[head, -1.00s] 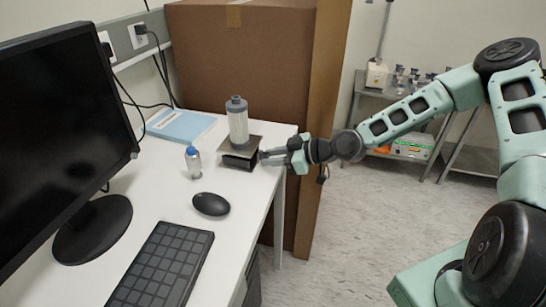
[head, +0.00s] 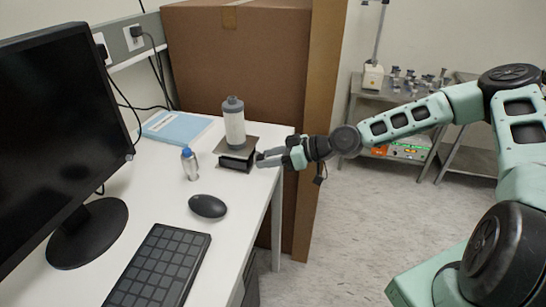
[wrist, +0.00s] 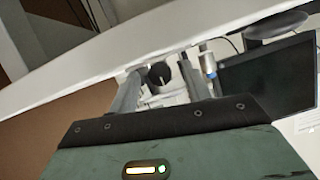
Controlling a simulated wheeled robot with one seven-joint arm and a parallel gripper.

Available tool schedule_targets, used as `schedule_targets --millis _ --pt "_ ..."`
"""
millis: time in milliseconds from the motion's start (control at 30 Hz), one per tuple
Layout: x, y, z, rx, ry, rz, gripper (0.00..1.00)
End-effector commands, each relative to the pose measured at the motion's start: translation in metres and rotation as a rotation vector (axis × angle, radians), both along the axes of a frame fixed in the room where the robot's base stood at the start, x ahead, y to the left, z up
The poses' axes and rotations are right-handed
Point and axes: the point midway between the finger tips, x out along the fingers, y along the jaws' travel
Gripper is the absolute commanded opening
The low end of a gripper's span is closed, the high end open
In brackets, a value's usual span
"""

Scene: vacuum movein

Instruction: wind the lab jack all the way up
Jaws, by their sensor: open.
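The lab jack (head: 238,157) stands at the far right corner of the white desk, its top plate only a little above its base. A grey-capped bottle (head: 234,125) stands upright on the plate. My gripper (head: 260,158) is level with the jack, at its right side. In the wrist view my gripper (wrist: 158,68) has its two fingers apart. A dark round knob (wrist: 158,74) shows between them; I cannot tell if either finger touches it. The jack's knob is hidden by the fingers in the head view.
A small blue-capped bottle (head: 190,163) stands left of the jack. A mouse (head: 207,206), keyboard (head: 160,265), monitor (head: 60,130) and blue folder (head: 175,127) are also on the desk. A big cardboard box (head: 240,60) stands behind. The floor at right is open.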

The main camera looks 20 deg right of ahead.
Motion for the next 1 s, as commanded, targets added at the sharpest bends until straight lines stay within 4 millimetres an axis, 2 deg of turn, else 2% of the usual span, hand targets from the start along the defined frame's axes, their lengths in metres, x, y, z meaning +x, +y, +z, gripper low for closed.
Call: schedule_targets --millis 167,267,800,1000 --pt "-0.004 -0.009 0.003 0.001 -0.001 -0.003 0.49" --pt "-0.012 -0.021 0.008 0.001 -0.001 -0.005 0.49" --pt "-0.065 -0.105 0.049 0.002 -0.001 -0.006 0.49" --pt "-0.08 -0.127 0.06 0.001 0.0 -0.002 0.49"
